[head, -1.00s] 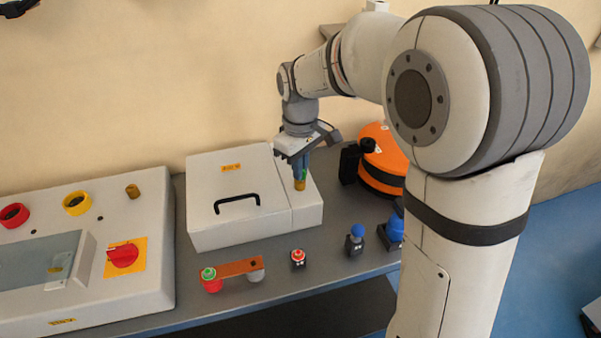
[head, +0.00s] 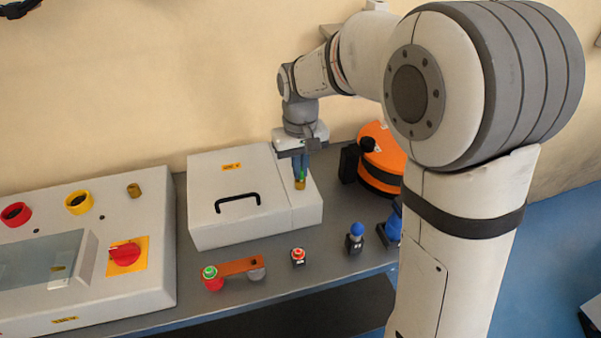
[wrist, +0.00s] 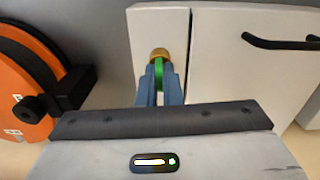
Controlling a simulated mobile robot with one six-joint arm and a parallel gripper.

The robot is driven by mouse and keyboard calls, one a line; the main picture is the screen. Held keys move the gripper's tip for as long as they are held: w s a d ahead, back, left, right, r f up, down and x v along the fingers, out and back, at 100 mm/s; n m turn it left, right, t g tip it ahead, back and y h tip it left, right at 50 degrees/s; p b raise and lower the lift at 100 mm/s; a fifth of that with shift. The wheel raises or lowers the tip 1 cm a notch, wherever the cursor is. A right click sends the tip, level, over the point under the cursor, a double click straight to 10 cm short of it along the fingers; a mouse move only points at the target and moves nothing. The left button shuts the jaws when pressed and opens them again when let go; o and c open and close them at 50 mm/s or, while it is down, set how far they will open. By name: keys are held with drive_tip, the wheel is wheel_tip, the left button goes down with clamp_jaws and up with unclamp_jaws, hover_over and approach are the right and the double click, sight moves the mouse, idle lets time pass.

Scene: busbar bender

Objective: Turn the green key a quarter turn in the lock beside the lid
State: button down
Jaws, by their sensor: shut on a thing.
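The green key (wrist: 158,72) stands in the brass lock (wrist: 159,53) on the narrow strip of the white box, beside the lid (wrist: 230,75). My gripper (wrist: 160,85) is shut on the key, its blue fingers on either side of it. In the head view my gripper (head: 300,175) points down over the lock (head: 300,186), and only a sliver of the green key (head: 302,178) shows. The lid (head: 235,195) is down, with its black handle (head: 237,202) to the left of the lock. The fingers hide much of the key.
An orange and black round machine (head: 380,160) stands close to the right of the box. A control panel (head: 150,215) with a red switch (head: 124,254) is at the left. An orange bar (head: 238,266) and small buttons (head: 298,256) lie in front of the box.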

drive_tip(key=shift+s+m, duration=0.1)
drive_tip(key=shift+m, duration=0.7)
drive_tip(key=c, duration=2)
unclamp_jaws()
drive_tip(key=shift+f+m, duration=0.1)
drive_tip(key=shift+m, duration=0.2)
drive_tip(key=o, duration=0.5)
wheel_tip(320, 180, up, 7)
drive_tip(key=shift+r, duration=0.5)
drive_tip(key=s+d+f+t, duration=0.1)
drive_tip(key=s+d, duration=0.4)
drive_tip(key=s, duration=0.1)
drive_tip(key=s+d+f+m, duration=0.1)
drive_tip(key=s+d+f, duration=0.1)
drive_tip(key=s+d, duration=0.2)
drive_tip(key=s+d+f+t, duration=0.1)
drive_tip(key=s+d, duration=0.4)
drive_tip(key=s, duration=0.4)
drive_tip(key=shift+d+f+m+t, duration=0.3)
drive_tip(key=shift+d+f+m, duration=0.05)
drive_tip(key=shift+m, duration=0.05)
